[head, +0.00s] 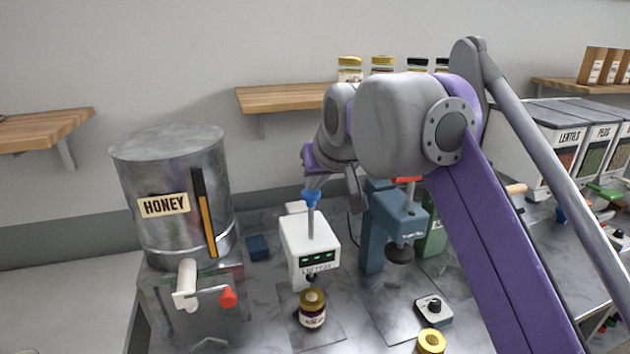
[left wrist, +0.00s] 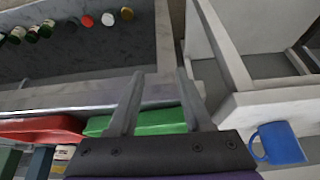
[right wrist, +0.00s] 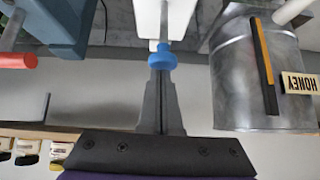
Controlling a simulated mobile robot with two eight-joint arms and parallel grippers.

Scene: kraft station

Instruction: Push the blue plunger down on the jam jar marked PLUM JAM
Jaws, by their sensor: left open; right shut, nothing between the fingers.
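The blue plunger (head: 311,198) tops a thin rod rising from a white device (head: 309,246) with green lights. It also shows in the right wrist view (right wrist: 162,58). A dark jam jar (head: 312,312) with a gold lid stands upright below the device's front; its label is too small to read. My right gripper (head: 311,184) is shut and empty, pointing down with its tips right at the plunger's top; I cannot tell if they touch. The rod stands well out of the device. My left gripper (left wrist: 160,74) is open and empty, away from the plunger.
A metal honey drum (head: 180,215) with a red-handled tap stands left of the device. A blue press (head: 400,225) stands close on the right. A small black-knobbed box (head: 433,310) and a yellow-lidded jar (head: 431,343) are at front right. A blue mug (left wrist: 278,145) is near my left gripper.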

